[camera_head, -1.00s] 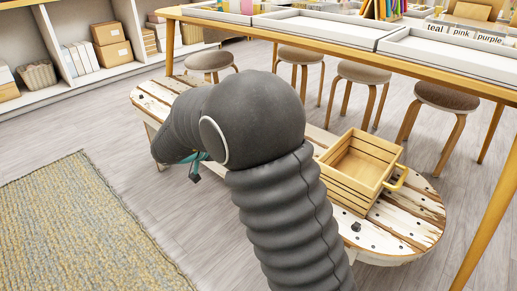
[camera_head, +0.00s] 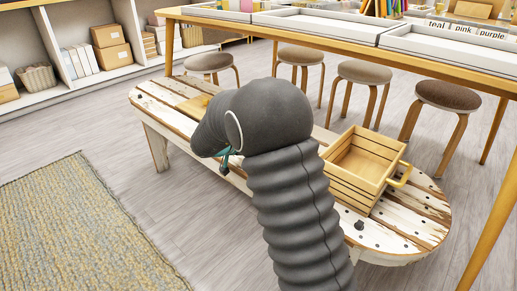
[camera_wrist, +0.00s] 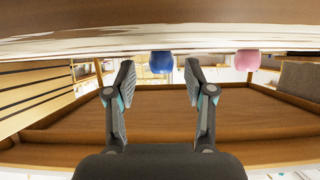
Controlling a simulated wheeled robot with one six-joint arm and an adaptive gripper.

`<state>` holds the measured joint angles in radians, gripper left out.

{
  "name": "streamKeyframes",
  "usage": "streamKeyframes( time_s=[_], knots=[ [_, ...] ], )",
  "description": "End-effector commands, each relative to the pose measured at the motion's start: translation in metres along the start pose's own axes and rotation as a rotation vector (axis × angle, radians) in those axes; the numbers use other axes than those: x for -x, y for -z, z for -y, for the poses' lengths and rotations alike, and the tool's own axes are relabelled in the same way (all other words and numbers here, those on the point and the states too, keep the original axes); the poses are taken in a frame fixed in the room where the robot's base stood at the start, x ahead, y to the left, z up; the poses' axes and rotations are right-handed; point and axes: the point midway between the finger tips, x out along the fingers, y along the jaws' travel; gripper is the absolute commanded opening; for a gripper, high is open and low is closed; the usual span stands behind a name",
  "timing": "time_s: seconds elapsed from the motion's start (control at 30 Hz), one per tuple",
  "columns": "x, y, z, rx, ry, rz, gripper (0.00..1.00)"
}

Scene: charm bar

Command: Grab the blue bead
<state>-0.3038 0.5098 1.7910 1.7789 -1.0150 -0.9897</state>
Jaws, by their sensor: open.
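The blue bead (camera_wrist: 161,62) shows in the wrist view at the upper middle, between and beyond my fingertips. A pink bead (camera_wrist: 248,60) is to its right, outside the fingers. My gripper (camera_wrist: 160,78) is open, and nothing shows held between its fingers. In the head view my gripper (camera_head: 226,165) is partly hidden by my arm, near the front edge of the low white-and-brown bench (camera_head: 410,238). I cannot make out the blue bead in the head view; my arm covers part of the bench.
An open slatted wooden crate (camera_head: 345,190) with a yellow handle stands on the bench's right part. Several stools, one of them here (camera_head: 444,98), stand behind, below a long table with white trays (camera_head: 320,26). A rug (camera_head: 80,235) lies on the floor at left.

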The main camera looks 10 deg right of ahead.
Motion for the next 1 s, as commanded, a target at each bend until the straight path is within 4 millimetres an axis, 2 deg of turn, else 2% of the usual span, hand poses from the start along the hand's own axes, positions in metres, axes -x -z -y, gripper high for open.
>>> streamKeyframes(
  time_s=[0.07,0.27,0.43,0.47,0.83,1.0],
  knots=[
    [-0.006,0.000,0.000,-0.001,0.000,0.000,0.54],
    [-0.005,0.001,0.000,0.000,0.001,-0.001,0.54],
    [-0.006,0.001,0.000,0.000,0.001,-0.001,0.14],
    [-0.006,0.001,0.000,0.000,0.001,0.000,0.09],
    [-0.005,0.002,0.000,-0.001,0.001,0.000,0.09],
    [0.005,0.021,0.000,-0.002,0.002,-0.002,0.09]
  ],
)
